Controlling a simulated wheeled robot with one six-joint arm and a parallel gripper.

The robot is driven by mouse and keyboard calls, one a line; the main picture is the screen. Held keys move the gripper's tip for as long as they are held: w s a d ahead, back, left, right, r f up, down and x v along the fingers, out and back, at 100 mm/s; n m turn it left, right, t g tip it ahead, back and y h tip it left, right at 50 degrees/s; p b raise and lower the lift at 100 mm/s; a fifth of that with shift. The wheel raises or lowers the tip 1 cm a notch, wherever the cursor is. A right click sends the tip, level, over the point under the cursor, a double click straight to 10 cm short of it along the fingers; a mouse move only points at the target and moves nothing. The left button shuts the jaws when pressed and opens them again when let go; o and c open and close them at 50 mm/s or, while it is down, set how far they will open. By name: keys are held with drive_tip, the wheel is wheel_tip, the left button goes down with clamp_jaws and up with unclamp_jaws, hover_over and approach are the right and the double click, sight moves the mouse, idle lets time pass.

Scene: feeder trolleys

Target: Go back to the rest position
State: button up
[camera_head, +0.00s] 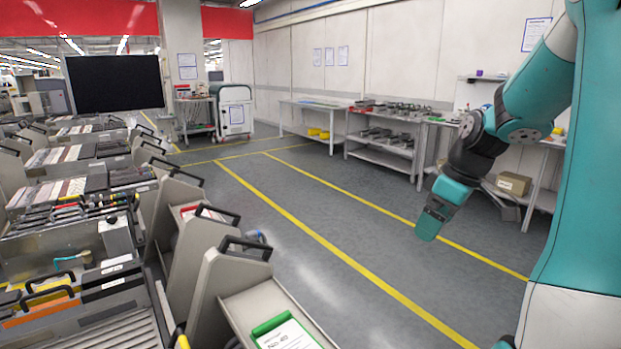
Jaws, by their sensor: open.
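My gripper (432,224) shows at the end of my teal arm, right of the middle of the head view. It points down and hangs in the air in front of the grey floor. It touches nothing, and nothing shows in it. Its fingers are small in the picture, so the gap between them is hard to make out. My arm comes down from the upper right and bends at a dark wrist.
Feeder trolleys (232,290) with black handles fill the left and lower left. Workbenches (385,150) with parts stand along the back wall, with a cardboard box (513,184) below one. A black screen (115,82) stands back left. The yellow-lined floor (330,215) between is clear.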

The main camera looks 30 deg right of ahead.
drive_tip(key=w+a+r+n+y, duration=0.1)
drive_tip(key=w+a, duration=0.1)
drive_tip(key=a, duration=1.1)
drive_tip(key=s+a+n+g, duration=0.1)
drive_tip(key=s+a, duration=0.5)
drive_tip(key=a, duration=0.4)
drive_tip(key=s+a+r+n+g+y, duration=0.1)
drive_tip(key=s+a, duration=0.5)
drive_tip(key=a, duration=0.5)
drive_tip(key=shift+s+n+g, duration=0.3)
